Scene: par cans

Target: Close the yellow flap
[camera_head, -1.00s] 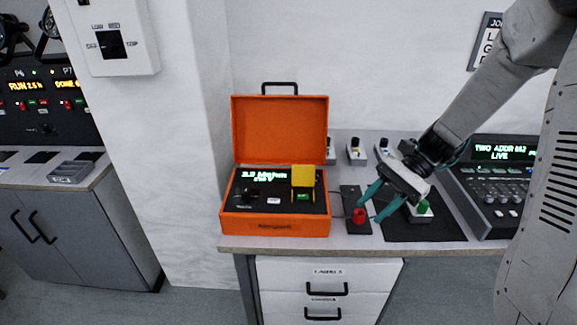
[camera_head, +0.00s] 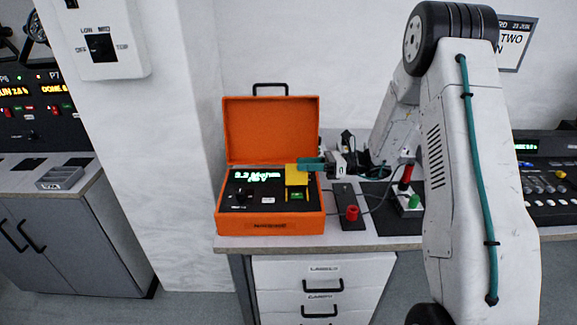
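The yellow flap (camera_head: 296,177) stands raised in the right part of the orange case (camera_head: 270,226), with a lit green switch (camera_head: 296,195) uncovered just below it. My gripper (camera_head: 308,164) reaches in from the right. Its teal fingertips are at the flap's top edge, over the case's right side. Whether they touch the flap I cannot tell. The fingers overlap in this view, so their opening is hidden.
The case's orange lid (camera_head: 270,131) stands open behind. A red knob (camera_head: 352,212) on a black plate is right of the case. A green button (camera_head: 414,202) and a red probe (camera_head: 405,177) with a cable are farther right. My arm hides part of the desk.

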